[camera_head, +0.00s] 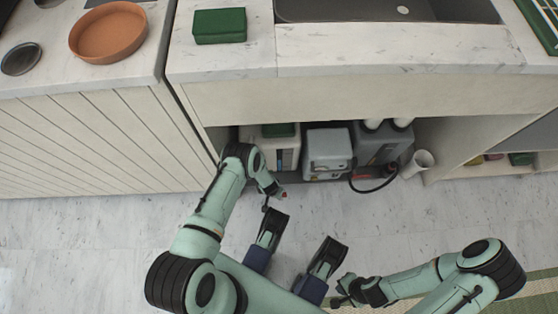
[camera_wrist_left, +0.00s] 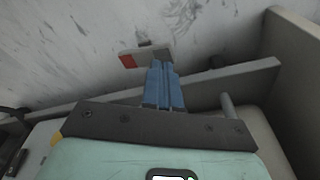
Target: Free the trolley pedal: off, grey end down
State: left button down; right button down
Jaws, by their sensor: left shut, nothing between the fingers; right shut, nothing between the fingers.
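The trolley (camera_head: 340,183) is a low dark tray under the sink counter, and its wall crosses the left wrist view (camera_wrist_left: 225,82). Its pedal (camera_wrist_left: 146,57) is a short bar beyond that wall, with a red end at left and a grey end at right. In the head view only a small red spot of the pedal (camera_head: 284,195) shows. Which pedal end is lower I cannot tell. My right gripper (camera_head: 338,296) is shut and empty above the floor.
A white container (camera_head: 283,152), a grey box (camera_head: 328,150) and a grey canister (camera_head: 380,148) stand on the trolley. A black hose (camera_head: 375,186) hangs at its front right beside a white cup-like piece (camera_head: 420,160). Cabinet walls flank the bay; the floor (camera_head: 130,225) is clear at left.

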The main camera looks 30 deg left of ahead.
pick_arm(q)
jog(key=shift+f, duration=1.05)
dwell(0.4)
jog(key=shift+r+p, duration=2.55)
jog(key=shift+r, duration=1)
